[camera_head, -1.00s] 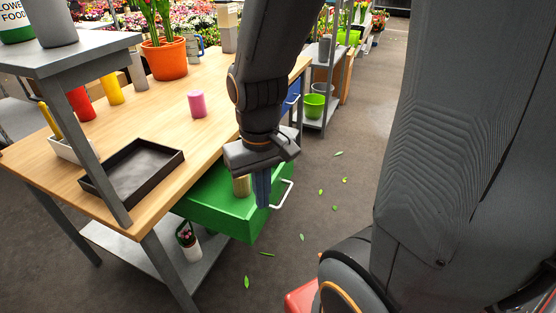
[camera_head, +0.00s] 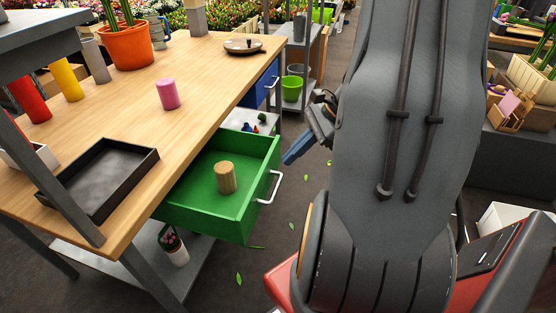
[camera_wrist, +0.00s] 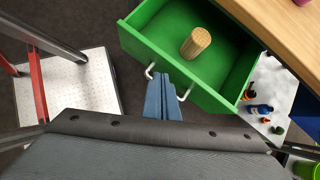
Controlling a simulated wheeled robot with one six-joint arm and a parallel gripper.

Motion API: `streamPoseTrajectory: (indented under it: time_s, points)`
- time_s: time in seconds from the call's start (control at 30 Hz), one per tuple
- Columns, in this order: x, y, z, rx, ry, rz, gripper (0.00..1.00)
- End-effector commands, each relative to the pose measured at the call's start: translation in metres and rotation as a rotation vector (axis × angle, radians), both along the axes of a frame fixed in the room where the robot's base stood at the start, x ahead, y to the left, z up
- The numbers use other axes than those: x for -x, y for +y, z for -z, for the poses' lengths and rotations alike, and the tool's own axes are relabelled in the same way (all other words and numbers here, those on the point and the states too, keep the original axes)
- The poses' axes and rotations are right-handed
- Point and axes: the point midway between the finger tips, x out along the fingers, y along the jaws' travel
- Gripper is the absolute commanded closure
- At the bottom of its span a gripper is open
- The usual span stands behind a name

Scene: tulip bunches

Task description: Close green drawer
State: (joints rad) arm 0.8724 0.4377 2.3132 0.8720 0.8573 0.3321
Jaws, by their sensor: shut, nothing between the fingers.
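The green drawer (camera_head: 214,209) stands pulled out from under the wooden worktop, with a wooden cylinder (camera_head: 226,177) upright inside it. Its pale metal handle (camera_head: 273,187) is on the front face. My gripper (camera_head: 291,158) is to the right of the drawer, outside its front, with its blue fingers together and empty. In the wrist view the fingers (camera_wrist: 163,100) point at the handle (camera_wrist: 150,71) and overlap its middle. I cannot tell whether they touch it. The drawer (camera_wrist: 176,62) and the wooden cylinder (camera_wrist: 195,43) also show there.
The wooden worktop (camera_head: 200,105) carries a black tray (camera_head: 104,181), a pink cylinder (camera_head: 168,94) and a potted plant (camera_head: 129,45). A blue drawer (camera_head: 262,84) sits farther along the table. Floor in front of the drawer is clear apart from leaves.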

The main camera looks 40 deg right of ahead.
Motion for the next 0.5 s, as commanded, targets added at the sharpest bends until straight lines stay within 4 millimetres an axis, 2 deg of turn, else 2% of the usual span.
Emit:
streamPoseTrajectory:
  time_s: [0.03,0.2,0.33,0.5]
  points:
    - [0.000,-0.021,0.007,-0.043,0.000,0.112,1.00]
    - [0.000,-0.068,0.015,-0.150,-0.014,0.375,1.00]
    - [0.001,-0.086,0.017,-0.190,-0.022,0.469,1.00]
    - [-0.005,-0.085,0.025,-0.202,-0.024,0.492,1.00]
